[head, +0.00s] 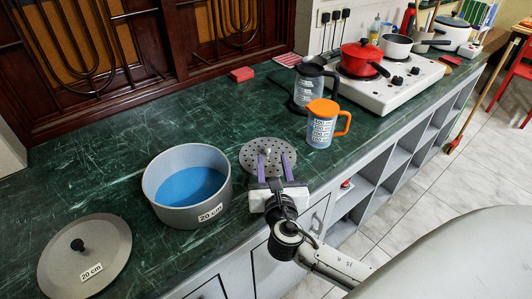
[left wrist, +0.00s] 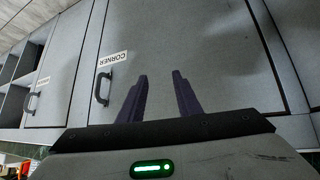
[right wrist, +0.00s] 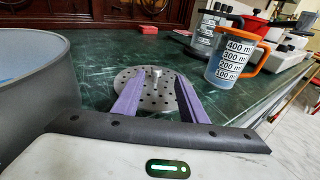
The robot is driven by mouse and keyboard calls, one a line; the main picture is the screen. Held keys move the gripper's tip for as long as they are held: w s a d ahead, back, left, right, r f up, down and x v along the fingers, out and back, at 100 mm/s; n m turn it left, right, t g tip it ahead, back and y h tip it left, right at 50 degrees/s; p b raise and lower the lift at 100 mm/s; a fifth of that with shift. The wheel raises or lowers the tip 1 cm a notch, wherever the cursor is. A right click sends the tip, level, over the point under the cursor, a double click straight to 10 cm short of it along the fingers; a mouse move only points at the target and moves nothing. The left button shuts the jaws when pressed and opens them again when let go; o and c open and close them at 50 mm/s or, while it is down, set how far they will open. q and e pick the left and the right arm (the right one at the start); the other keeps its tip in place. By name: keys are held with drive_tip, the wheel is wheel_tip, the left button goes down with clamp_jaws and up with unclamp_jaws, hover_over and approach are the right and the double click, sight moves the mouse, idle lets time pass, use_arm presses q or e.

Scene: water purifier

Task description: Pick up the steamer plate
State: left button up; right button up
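The steamer plate (head: 262,152) is a round, grey, perforated disc with a small upright post at its middle, lying on the green counter. It also shows in the right wrist view (right wrist: 160,97). My right gripper (head: 273,161) is open, with its purple fingers over the near part of the plate, pointing at the post (right wrist: 156,73). The post stands ahead of the fingertips, and nothing is between the fingers. My left gripper (left wrist: 160,77) is open and empty, facing grey cabinet doors; it does not show in the head view.
A grey pot (head: 186,218) with blue water stands left of the plate. Its lid (head: 85,262) lies further left. An orange-handled measuring cup (head: 321,128) and a glass kettle (head: 307,90) stand to the right.

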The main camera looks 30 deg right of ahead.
sight(268, 150)
drive_tip(key=x, duration=0.6)
drive_tip(key=shift+w+a+f, duration=0.1)
drive_tip(key=shift+a+f, duration=0.05)
drive_tip(key=shift+a, duration=0.1)
clamp_jaws()
